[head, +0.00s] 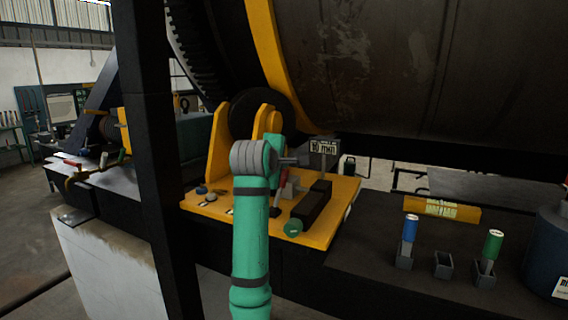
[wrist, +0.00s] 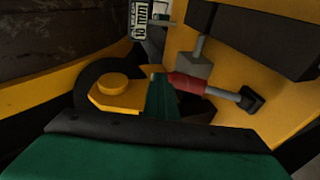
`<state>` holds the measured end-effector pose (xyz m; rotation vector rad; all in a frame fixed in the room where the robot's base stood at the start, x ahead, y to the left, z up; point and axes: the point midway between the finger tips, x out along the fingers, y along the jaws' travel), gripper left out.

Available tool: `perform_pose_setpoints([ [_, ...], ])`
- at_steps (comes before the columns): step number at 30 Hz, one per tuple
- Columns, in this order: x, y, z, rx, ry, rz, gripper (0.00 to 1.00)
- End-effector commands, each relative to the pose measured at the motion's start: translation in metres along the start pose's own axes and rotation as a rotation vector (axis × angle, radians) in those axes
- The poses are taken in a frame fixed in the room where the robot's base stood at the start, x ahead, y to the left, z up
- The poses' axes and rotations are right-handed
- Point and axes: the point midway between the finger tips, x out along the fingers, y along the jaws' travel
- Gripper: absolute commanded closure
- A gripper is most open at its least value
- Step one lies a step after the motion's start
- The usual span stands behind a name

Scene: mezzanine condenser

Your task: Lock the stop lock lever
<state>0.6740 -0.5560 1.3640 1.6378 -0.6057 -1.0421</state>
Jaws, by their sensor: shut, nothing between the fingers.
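A lever with a red grip (wrist: 187,83) lies across the right half of the wrist view. Its grey rod runs to a dark foot (wrist: 250,99) on the yellow plate. In the head view the lever's red grip (head: 283,177) shows just right of my arm, above the plate. I take it for the stop lock lever, but no label on it is readable. My gripper (wrist: 158,78) is shut and empty, its tip close to the left end of the red grip. I cannot tell whether they touch. In the head view my wrist largely hides the fingers.
A grey block marked 10 mm (head: 324,147) stands behind the lever. A dark bar (head: 312,203) and a green knob (head: 293,228) are on the yellow plate (head: 336,214). Blue-handled (head: 409,230) and green-handled (head: 493,243) tools stand in holders at right. The large drum (head: 400,65) rises behind.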

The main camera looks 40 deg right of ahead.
Motion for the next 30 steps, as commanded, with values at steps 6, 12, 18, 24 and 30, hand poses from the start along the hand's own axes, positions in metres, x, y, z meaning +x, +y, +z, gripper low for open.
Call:
perform_pose_setpoints([
  [6,-0.009,0.002,-0.001,-0.001,-0.002,-0.009,1.00],
  [12,-0.044,0.021,-0.009,-0.002,0.007,0.001,1.00],
  [18,-0.084,0.040,-0.013,-0.003,0.013,0.002,1.00],
  [24,-0.109,0.056,-0.002,0.001,0.001,0.002,1.00],
  [30,-0.122,0.062,0.000,0.000,-0.002,0.000,1.00],
])
